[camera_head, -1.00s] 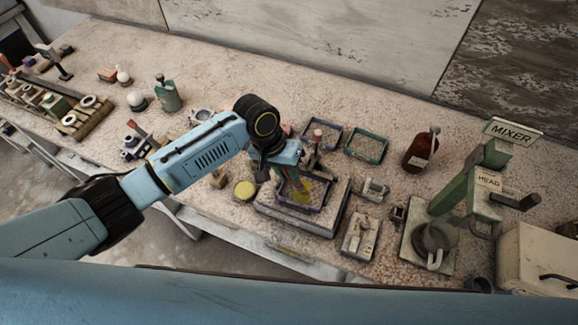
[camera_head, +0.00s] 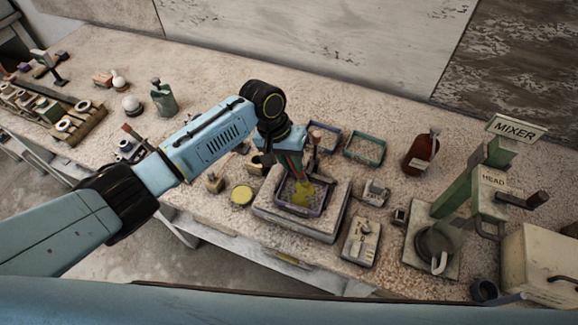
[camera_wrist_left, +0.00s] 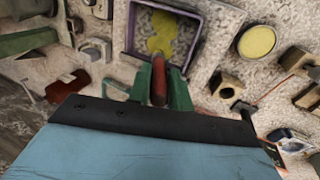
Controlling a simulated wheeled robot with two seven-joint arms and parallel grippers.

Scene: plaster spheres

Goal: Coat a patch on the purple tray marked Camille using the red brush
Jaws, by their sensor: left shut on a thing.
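The purple tray (camera_head: 297,212) sits on a raised stone slab, with a yellow patch (camera_head: 303,191) on its floor. In the left wrist view the tray (camera_wrist_left: 131,30) lies ahead of the fingers, and the yellow patch (camera_wrist_left: 163,36) shows as joined blobs. I cannot read a name on it. My left gripper (camera_head: 292,163) is shut on the red brush, at the far side of the tray. The red brush (camera_wrist_left: 158,82) stands between the green fingers in the left wrist view; its tip seems to be over the tray, but contact cannot be told. My right gripper is not in view.
A purple-blue tray (camera_head: 323,133) and a green tray (camera_head: 364,148) lie behind. A yellow disc (camera_head: 241,195) is left of the slab (camera_head: 325,231). A brown bottle (camera_head: 421,153) and the mixer (camera_head: 470,192) stand to the right. The worktop behind the trays is clear.

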